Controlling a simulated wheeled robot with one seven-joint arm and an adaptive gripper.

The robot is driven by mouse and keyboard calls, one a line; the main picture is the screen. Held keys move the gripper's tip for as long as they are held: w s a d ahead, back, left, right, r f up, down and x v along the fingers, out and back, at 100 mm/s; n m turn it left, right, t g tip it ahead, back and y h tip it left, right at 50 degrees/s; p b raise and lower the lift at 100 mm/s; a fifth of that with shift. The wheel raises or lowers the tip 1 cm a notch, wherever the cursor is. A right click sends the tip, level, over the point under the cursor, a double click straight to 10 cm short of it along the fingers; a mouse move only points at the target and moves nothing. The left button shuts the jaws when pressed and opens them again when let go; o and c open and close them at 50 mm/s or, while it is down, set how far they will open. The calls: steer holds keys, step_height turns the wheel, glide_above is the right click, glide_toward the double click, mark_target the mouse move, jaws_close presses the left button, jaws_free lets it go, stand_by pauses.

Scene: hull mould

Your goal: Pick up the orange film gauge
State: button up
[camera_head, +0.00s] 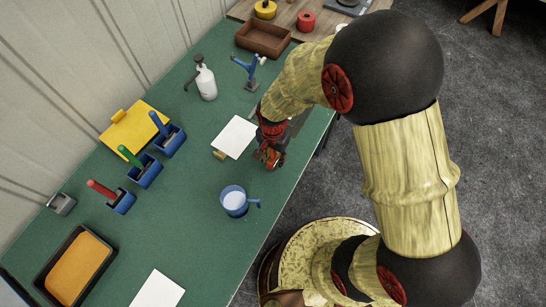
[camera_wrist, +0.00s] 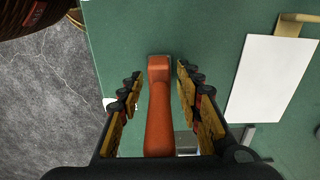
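The orange film gauge (camera_wrist: 159,110) is a long orange-red piece with a blockier head at its far end. In the wrist view it lies lengthwise between the two fingers of my gripper (camera_wrist: 158,92). The fingers stand apart, with green table showing on both sides of the gauge, so my gripper is open and not closed on it. The near end of the gauge is hidden by the gripper body. In the head view my gripper (camera_head: 270,158) is low over the table near its right edge, and it mostly hides the gauge.
A white sheet (camera_head: 234,137) lies just left of my gripper on the green table (camera_head: 190,222). A blue mug (camera_head: 234,201) stands nearer the front. A white pump bottle (camera_head: 205,80) and a blue stand (camera_head: 248,72) are farther back. Blue holders with coloured handles stand left.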

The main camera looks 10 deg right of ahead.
jaws_close()
stand_by(0.5)
